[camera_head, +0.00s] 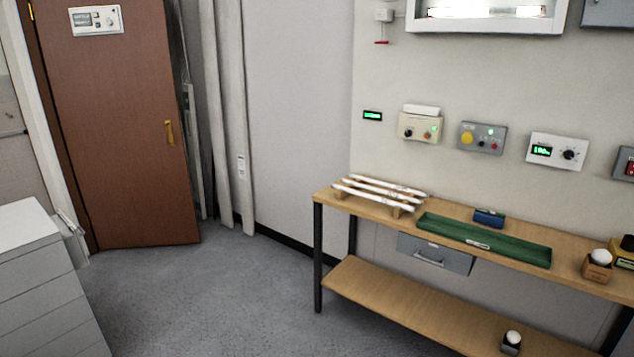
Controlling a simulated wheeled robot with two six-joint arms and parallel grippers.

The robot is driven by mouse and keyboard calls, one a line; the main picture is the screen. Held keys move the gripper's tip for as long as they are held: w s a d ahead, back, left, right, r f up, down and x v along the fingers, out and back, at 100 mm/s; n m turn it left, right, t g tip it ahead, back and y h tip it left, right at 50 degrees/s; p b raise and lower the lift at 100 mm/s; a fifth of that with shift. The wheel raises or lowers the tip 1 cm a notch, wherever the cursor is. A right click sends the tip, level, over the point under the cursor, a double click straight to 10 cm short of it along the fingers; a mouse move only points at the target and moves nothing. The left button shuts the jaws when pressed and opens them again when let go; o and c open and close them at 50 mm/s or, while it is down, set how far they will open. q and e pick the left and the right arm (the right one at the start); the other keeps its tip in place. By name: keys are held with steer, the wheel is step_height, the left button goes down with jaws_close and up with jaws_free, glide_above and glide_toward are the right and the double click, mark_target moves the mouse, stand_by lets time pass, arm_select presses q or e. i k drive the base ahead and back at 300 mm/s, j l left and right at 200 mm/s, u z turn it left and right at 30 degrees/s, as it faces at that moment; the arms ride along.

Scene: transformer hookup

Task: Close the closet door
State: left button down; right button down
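The closet door (120,130) is a brown wooden panel at the left of the head view. It stands ajar, with a dark gap along its right edge where part of the closet's inside (192,120) shows. A brass handle (169,132) is near its right edge, and a white sign plate (96,20) is near its top. Neither of my grippers is in view, and nothing touches the door.
A wooden workbench (335,196) along the right wall carries white tubes (380,193) and a green tray (484,240). A grey drawer cabinet (40,285) stands at the lower left. The floor (215,290) between them is clear. Pale pipes or curtain (228,120) hang right of the door.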

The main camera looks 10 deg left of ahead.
mark_target(113, 86)
steer(key=i+j, duration=0.2)
steer(key=i, duration=0.25)
steer(key=i+j, duration=0.2)
steer(key=i, duration=0.3)
steer(key=i+j+u, duration=0.1)
steer(key=i+j, duration=0.15)
steer(key=i, duration=0.2)
steer(key=i+j, duration=0.15)
steer(key=i, duration=0.3)
steer(key=i+j, duration=0.15)
steer(key=i, duration=0.35)
steer(key=i+j+u, duration=0.1)
steer(key=i+j, duration=1.55)
steer(key=i, duration=0.15)
steer(key=j+u, duration=0.05)
